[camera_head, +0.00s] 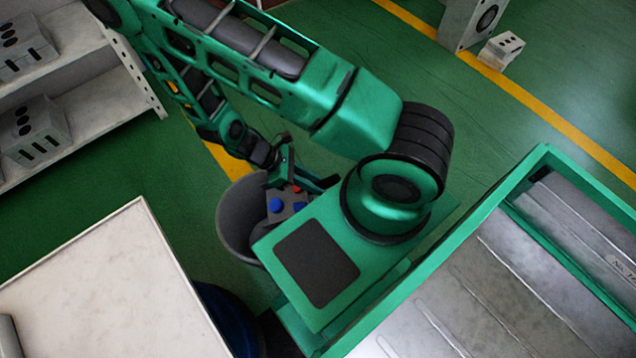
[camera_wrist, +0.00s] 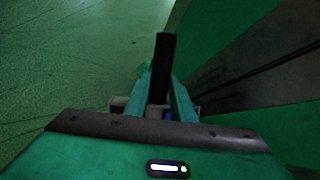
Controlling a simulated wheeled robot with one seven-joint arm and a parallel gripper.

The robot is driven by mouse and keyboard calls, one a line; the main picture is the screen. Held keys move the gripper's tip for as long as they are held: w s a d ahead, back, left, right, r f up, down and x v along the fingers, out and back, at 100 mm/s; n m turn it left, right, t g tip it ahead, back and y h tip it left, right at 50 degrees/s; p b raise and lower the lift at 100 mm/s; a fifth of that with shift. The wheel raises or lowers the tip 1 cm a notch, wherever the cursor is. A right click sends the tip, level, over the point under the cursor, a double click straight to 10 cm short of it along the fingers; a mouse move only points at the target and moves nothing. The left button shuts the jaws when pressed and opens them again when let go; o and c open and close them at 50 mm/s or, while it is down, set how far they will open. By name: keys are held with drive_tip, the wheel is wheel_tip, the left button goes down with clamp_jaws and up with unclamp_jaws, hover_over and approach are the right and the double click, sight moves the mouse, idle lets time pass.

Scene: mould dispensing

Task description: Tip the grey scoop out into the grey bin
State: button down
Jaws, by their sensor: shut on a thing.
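The grey bin (camera_head: 237,222) stands on the green floor, partly hidden behind my own green base. My gripper (camera_head: 298,175) is at the bin's upper right edge in the head view, close to my base. In the wrist view my gripper (camera_wrist: 161,82) is shut on a dark bar-like part, which I take for the grey scoop (camera_wrist: 165,52). The scoop's bowl and contents cannot be made out. In the head view the scoop cannot be told apart from the dark parts near my gripper.
A pale table (camera_head: 110,285) stands at the lower left, with a dark blue round container (camera_head: 226,318) beside it. A white shelf (camera_head: 85,75) with grey dotted blocks is at the upper left. A green-edged tray (camera_head: 505,190) with metal slabs fills the lower right. Open floor lies beyond.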

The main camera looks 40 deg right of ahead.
drive_tip(key=w+a+r+g+h, duration=0.2)
drive_tip(key=w+a+h, duration=0.1)
drive_tip(key=a, duration=0.2)
drive_tip(key=w+a+r+m+g+h, duration=0.1)
drive_tip(key=w+a+r+g+h, duration=0.1)
drive_tip(key=a, duration=0.3)
drive_tip(key=shift+w+a+r+g+h, duration=0.3)
drive_tip(key=shift+w+a+r+h, duration=0.15)
drive_tip(key=shift+w+h, duration=0.3)
drive_tip(key=shift+s, duration=0.1)
drive_tip(key=shift+d, duration=0.1)
idle(1.6)
drive_tip(key=shift+r, duration=0.1)
